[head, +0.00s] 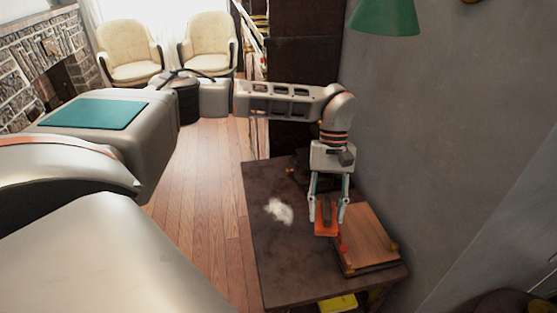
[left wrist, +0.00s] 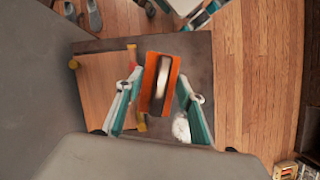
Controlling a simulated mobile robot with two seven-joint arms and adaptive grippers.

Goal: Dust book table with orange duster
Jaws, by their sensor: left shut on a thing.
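The book table (head: 275,255) is a dark, worn table against the grey wall. A white dust patch (head: 279,210) lies on its top, left of my left gripper (head: 327,215) in the head view. That gripper is shut on the orange duster (head: 326,222) and holds it over the table, near the brown book (head: 368,235). In the left wrist view the orange duster (left wrist: 152,98) sits between the two fingers, and the dust (left wrist: 181,129) shows partly behind the right finger. I cannot tell whether the duster touches the table.
The brown book with yellow corners takes up the table's right part. A yellow thing (head: 338,302) is low at the table's front. A green lamp shade (head: 385,17) hangs above. A teal and grey part (left wrist: 200,14), perhaps my right gripper, is cut off. Wooden floor (head: 212,185) lies open to the left.

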